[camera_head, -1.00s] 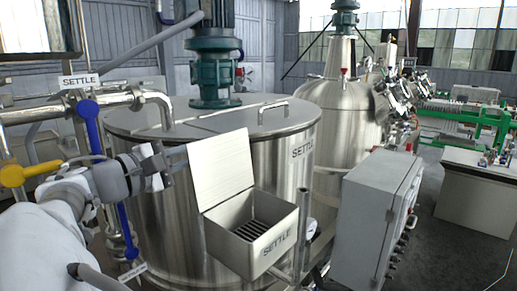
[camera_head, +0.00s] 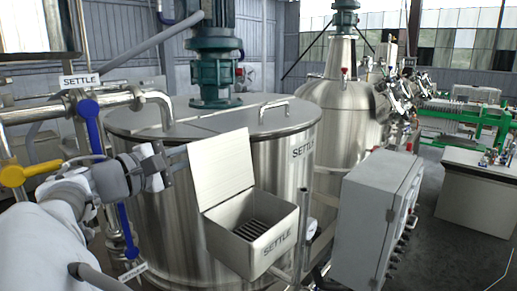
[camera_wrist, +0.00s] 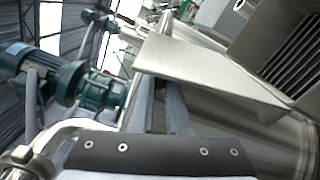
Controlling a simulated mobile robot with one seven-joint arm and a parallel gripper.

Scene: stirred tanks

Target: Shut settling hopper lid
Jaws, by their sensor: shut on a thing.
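The settling hopper (camera_head: 262,243) is an open steel box marked SETTLE, with a grate inside, on the front of the SETTLE tank. Its flat lid (camera_head: 222,170) stands open, tilted up at the box's back left edge. In the wrist view, the lid (camera_wrist: 205,68) spans the upper middle, and the hopper (camera_wrist: 280,40) with its slats is at the upper right. My gripper (camera_head: 183,156) is at the lid's left edge, shut on it. In the wrist view, my gripper's fingers (camera_wrist: 165,95) meet the lid's near edge. The exact contact is partly hidden.
The large steel tank (camera_head: 165,215) stands right behind the hopper. Pipes with a blue valve handle (camera_head: 90,125) and a yellow one (camera_head: 20,175) are close to my arm. A grey control box (camera_head: 365,220) stands right of the hopper. Open floor lies farther right.

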